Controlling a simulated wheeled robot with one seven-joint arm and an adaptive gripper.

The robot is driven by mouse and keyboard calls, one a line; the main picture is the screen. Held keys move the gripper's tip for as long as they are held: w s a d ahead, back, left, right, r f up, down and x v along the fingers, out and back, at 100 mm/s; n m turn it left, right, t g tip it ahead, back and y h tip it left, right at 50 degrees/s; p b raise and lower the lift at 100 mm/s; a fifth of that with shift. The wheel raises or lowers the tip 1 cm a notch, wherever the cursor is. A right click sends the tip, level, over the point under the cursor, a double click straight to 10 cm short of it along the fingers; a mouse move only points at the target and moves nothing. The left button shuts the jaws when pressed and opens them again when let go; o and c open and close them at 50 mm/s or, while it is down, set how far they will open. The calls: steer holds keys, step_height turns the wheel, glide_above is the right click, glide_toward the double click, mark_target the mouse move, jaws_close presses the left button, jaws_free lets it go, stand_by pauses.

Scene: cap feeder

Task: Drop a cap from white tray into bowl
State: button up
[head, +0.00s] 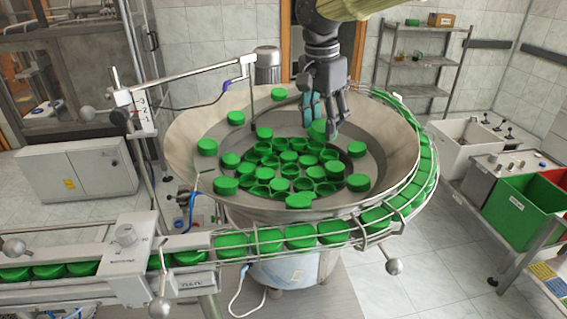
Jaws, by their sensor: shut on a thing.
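My gripper (325,118) is over the right inner part of the large metal bowl (190,128), pointing down. It is shut on a green cap (317,130), which is partly hidden by the fingers. Many other green caps (270,160) lie in the bowl, crowded in the middle, with a few spread on its sloping wall. The white tray (465,150) stands at the right on the side bench; its inside looks mostly empty, though only part of it shows.
A wire-railed track with green caps curves around the bowl's right and front to a conveyor (70,260) at lower left. A green bin (520,210), a red bin (556,178) and a control box (500,165) are at right. A grey motor (268,68) and a metal bracket (145,108) rise beside the bowl.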

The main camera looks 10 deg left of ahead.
steer(key=shift+w+f+b, duration=0.25)
steer(key=shift+f+b, duration=0.2)
steer(key=shift+f, duration=0.25)
steer(key=shift+w+f+b, duration=0.25)
steer(key=shift+f+b, duration=0.2)
steer(key=shift+f, duration=0.3)
steer(key=shift+w+f+b, duration=0.25)
steer(key=shift+f+b, duration=0.2)
steer(key=shift+f, duration=0.25)
steer(key=o, duration=0.6)
steer(key=shift+w+f, duration=0.2)
steer(key=shift+w, duration=0.05)
steer(key=o, duration=0.4)
steer(key=shift+w+f, duration=0.35)
steer(key=shift+w, duration=0.4)
steer(key=shift+o, duration=0.2)
steer(key=r, duration=0.4)
steer(key=s+r, duration=0.1)
steer(key=r, duration=0.3)
steer(key=s+a+r, duration=0.1)
steer(key=r, duration=0.3)
steer(key=shift+s+r, duration=0.1)
steer(key=shift+r, duration=0.2)
